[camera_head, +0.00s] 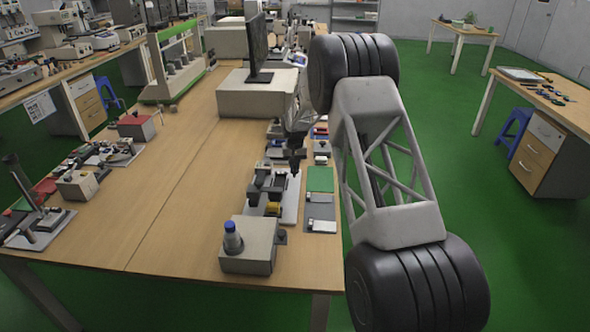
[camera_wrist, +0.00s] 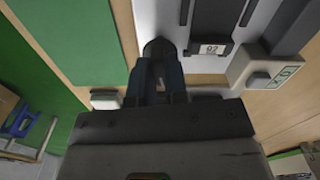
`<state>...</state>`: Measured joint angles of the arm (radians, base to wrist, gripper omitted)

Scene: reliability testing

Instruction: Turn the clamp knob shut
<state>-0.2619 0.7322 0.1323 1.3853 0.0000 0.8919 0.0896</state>
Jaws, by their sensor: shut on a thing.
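The clamp knob (camera_wrist: 158,47) is a dark, rounded piece at the edge of a white base plate (camera_wrist: 165,14) in the wrist view. My gripper (camera_wrist: 158,62) is shut on it, with both fingertips against its near side. Dark clamp parts stand on the plate to its right, one with a label reading 02 (camera_wrist: 212,49). In the head view my gripper (camera_head: 295,166) points down at the far end of the fixture (camera_head: 290,208), and the knob is hidden behind it and too small to tell apart.
A beige box with a blue-topped post (camera_head: 250,248) stands at the table's front edge. A green mat (camera_head: 320,179) lies right of the fixture. A monitor (camera_head: 257,48) stands on a pale box behind. The table's middle (camera_head: 190,190) is clear.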

